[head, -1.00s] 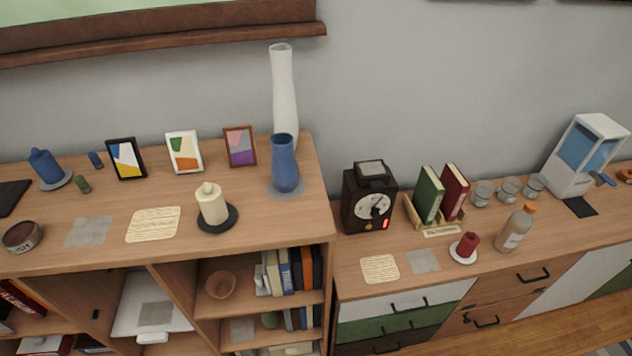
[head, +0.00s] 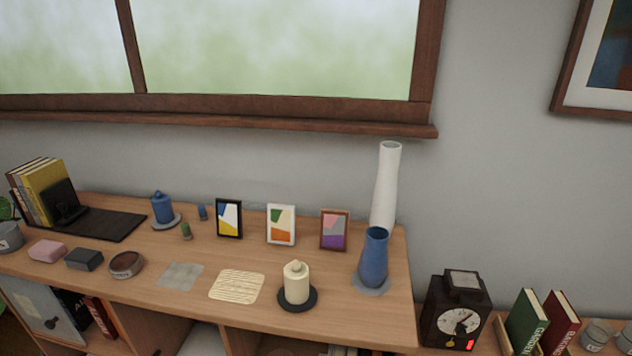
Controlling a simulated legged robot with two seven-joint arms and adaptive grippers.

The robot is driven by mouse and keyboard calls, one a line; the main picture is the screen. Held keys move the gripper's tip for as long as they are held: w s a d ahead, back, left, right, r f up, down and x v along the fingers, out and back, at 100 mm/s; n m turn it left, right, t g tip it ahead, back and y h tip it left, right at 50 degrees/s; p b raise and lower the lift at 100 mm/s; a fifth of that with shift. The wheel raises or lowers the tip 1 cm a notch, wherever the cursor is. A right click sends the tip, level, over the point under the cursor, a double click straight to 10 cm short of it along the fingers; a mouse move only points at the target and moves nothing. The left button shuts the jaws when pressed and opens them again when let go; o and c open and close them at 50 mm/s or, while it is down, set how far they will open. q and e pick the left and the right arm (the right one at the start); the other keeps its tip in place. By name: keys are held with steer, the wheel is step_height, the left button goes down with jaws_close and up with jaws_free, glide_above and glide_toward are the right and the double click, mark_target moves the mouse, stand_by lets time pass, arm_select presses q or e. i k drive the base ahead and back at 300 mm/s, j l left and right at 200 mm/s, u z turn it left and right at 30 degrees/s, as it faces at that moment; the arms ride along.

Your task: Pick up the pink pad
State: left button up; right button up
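The pink pad (head: 48,250) is a small, rounded pink block. It lies on the wooden shelf top at the far left of the head view, near the front edge. A dark grey block of similar size (head: 84,259) lies just to its right, and a grey round container (head: 9,238) stands to its left at the picture's edge. Neither of my grippers shows in the head view.
The wooden shelf top (head: 330,298) also holds a dark round tin (head: 126,264), a blue candle (head: 162,209), picture frames (head: 281,225), a cream candle (head: 296,285), a blue vase (head: 373,258) and a tall white vase (head: 386,190). Books (head: 40,192) stand at back left.

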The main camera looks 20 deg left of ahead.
mark_target(45, 250)
steer(key=u, duration=2.4)
